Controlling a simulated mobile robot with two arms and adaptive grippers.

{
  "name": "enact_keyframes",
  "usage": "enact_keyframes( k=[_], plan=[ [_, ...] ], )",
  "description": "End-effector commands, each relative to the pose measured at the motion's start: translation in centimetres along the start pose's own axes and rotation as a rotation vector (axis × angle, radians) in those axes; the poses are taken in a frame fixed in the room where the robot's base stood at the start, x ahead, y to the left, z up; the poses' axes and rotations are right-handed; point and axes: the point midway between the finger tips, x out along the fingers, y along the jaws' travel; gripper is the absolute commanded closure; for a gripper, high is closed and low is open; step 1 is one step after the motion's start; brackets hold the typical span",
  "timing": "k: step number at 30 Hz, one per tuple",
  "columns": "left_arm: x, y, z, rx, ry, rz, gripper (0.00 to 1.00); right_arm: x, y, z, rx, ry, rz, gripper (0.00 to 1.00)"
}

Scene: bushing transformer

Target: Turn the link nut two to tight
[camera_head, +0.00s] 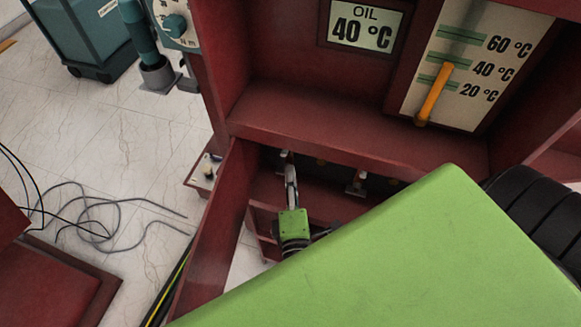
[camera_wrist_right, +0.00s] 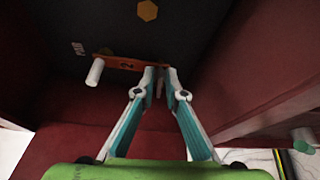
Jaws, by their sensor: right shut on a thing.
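My right gripper (camera_head: 288,158) reaches up into the dark opening under the red cabinet ledge. In the right wrist view its two fingers (camera_wrist_right: 160,76) are closed around a small pale part, which I take to be link nut two. The fingers hide most of it. It sits at the right end of an orange link bar (camera_wrist_right: 124,63) with a dark mark on it. A pale cylindrical stud (camera_wrist_right: 95,72) stands at the bar's left end. How tight the nut is cannot be seen. My left gripper is not in view.
Red cabinet walls (camera_wrist_right: 245,70) stand close on both sides of the gripper. A yellow hexagonal part (camera_wrist_right: 148,10) is on the dark panel above. An oil display (camera_head: 365,25) and a temperature scale (camera_head: 470,65) are above the opening. Loose cables (camera_head: 95,225) lie on the floor left.

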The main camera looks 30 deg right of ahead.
Motion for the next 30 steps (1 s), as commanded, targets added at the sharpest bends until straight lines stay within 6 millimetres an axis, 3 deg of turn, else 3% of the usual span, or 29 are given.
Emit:
enact_keyframes(
  k=[8,9,10,20,26,30],
  plan=[
    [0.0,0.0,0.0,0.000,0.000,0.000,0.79,0.0,0.0,0.1,-0.001,-0.002,0.000,1.00],
    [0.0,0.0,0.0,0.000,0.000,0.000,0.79,0.0,0.0,0.1,-0.001,-0.002,0.000,0.81],
    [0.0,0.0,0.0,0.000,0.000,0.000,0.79,0.0,0.0,0.1,-0.001,-0.002,0.000,0.79],
    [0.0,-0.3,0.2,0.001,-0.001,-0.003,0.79,-0.1,0.0,0.0,-0.001,-0.001,-0.001,0.79],
    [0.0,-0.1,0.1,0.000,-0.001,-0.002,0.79,-2.4,-0.2,0.0,-0.002,-0.001,-0.004,0.79],
    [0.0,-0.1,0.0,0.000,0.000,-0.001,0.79,-5.4,-0.2,0.0,-0.001,0.000,-0.006,0.79]
  ],
)
